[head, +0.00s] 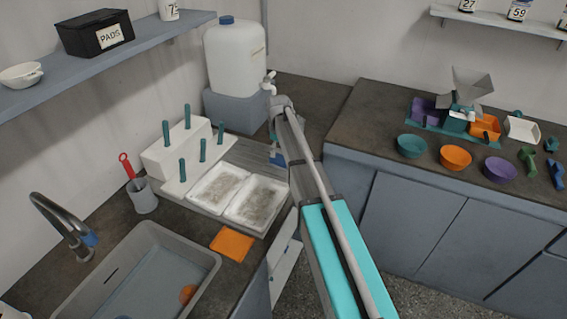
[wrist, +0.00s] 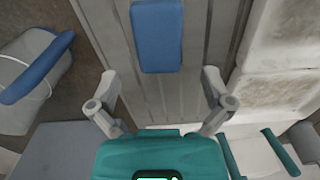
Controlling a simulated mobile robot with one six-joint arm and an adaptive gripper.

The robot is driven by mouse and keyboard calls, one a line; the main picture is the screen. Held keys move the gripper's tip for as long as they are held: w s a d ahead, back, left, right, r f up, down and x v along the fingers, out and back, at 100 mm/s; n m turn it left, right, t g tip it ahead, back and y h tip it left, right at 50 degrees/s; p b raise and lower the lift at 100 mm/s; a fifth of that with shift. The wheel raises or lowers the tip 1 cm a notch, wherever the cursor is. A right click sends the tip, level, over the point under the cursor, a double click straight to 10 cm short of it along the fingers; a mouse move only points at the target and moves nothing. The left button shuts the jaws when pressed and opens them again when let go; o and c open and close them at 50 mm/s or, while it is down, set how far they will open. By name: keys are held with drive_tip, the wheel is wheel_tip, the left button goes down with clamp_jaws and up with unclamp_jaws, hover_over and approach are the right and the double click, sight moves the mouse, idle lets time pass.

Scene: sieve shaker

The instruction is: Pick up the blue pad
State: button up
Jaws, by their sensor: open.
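The blue pad (wrist: 157,37) shows in the wrist view as a rounded rectangle lying on the grey ribbed board (wrist: 195,102). My gripper (wrist: 160,84) is open, its two grey fingers spread wide with nothing between them. In the picture the pad is beyond the fingertips, roughly centred between them; the gap in height is hard to judge. In the head view my arm hides much of this area. A small blue patch (head: 277,159) shows beside the arm there; I cannot tell if it is the pad.
White trays (wrist: 281,88) lie right of the pad. A pale vessel with a blue handle (wrist: 38,68) stands left. A rack with teal pegs (head: 177,148), a white water container (head: 235,58), an orange pad (head: 232,244) and a sink (head: 207,268) are nearby.

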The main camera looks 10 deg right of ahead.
sight(279, 158)
drive_tip(key=shift+d+f+b, duration=0.1)
drive_tip(key=shift+f+b, duration=2.25)
drive_tip(key=shift+f, duration=0.1)
drive_tip(key=c, duration=1.1)
drive_tip(key=shift+r, duration=0.1)
wheel_tip(279, 158, up, 3)
drive_tip(key=p, duration=0.2)
drive_tip(key=shift+f+p, duration=0.2)
drive_tip(key=shift+p, duration=0.2)
drive_tip(key=shift+s+a+r+p, duration=0.1)
drive_tip(key=shift+s+r+p, duration=1.6)
drive_tip(key=shift+s, duration=0.65)
drive_tip(key=shift+s+a+r+p, duration=0.15)
drive_tip(key=shift+s+r+p, duration=1.6)
drive_tip(key=shift+s, duration=0.6)
drive_tip(key=shift+s+a+r+p, duration=0.1)
drive_tip(key=shift+s+r+p, duration=1.6)
drive_tip(key=shift+s, duration=0.65)
